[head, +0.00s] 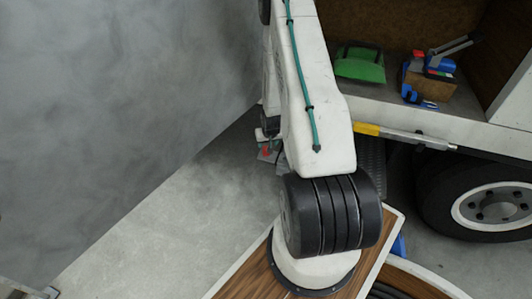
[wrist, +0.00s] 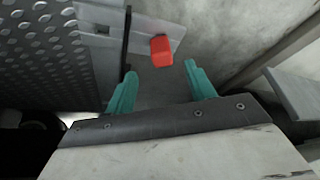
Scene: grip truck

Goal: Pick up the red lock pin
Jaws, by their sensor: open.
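The red lock pin (wrist: 161,51) shows in the wrist view as a small red block against a grey metal plate (wrist: 120,28), above the middle of the picture. My gripper (wrist: 161,85) is open, its two teal fingers apart with nothing between them. The pin lies ahead of the fingertips, roughly in line with the gap, and looks apart from both fingers. How far ahead it is I cannot tell. In the head view my arm hides most of the gripper, and only a small patch of red and teal shows beside the arm.
A studded metal panel (wrist: 50,50) is at the left of the wrist view. In the head view an open truck bed holds a green dustpan-like item (head: 360,66) and a wooden block (head: 432,88) with blue tools. A truck wheel (head: 490,205) is below. Grey floor (head: 170,220) is clear at left.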

